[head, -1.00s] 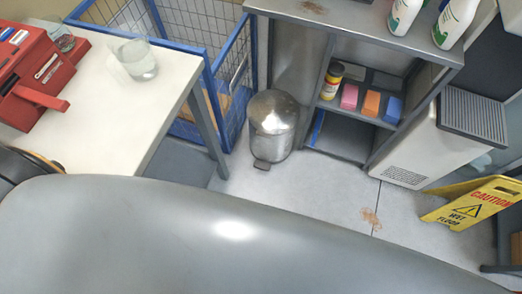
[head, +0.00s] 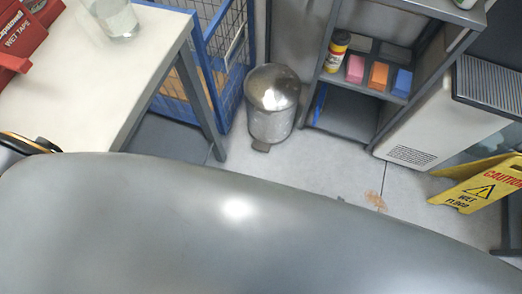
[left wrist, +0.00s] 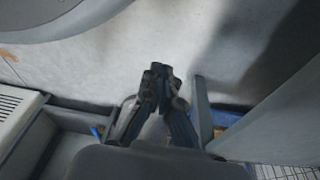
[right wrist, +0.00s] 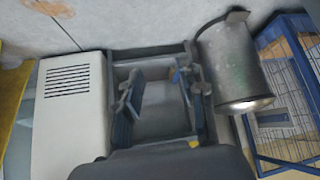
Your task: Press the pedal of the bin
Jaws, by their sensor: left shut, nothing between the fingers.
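The silver metal bin (head: 271,108) stands upright on the floor with its lid shut, between the blue wire cage and the metal shelf unit. Its small dark pedal (head: 262,147) sticks out at the base toward me. In the right wrist view the bin (right wrist: 232,62) is to the right of my right gripper (right wrist: 160,80), with the pedal (right wrist: 238,14) at its top end. My right gripper's fingers are apart and empty. My left gripper (left wrist: 161,72) is shut and empty over the floor, apart from any pedal I can see.
A white table (head: 90,85) with a glass (head: 115,18) and a red box stands at the left; its leg is near the bin. The shelf unit (head: 353,98) and a yellow wet-floor sign (head: 482,184) are at the right. Floor before the bin is clear.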

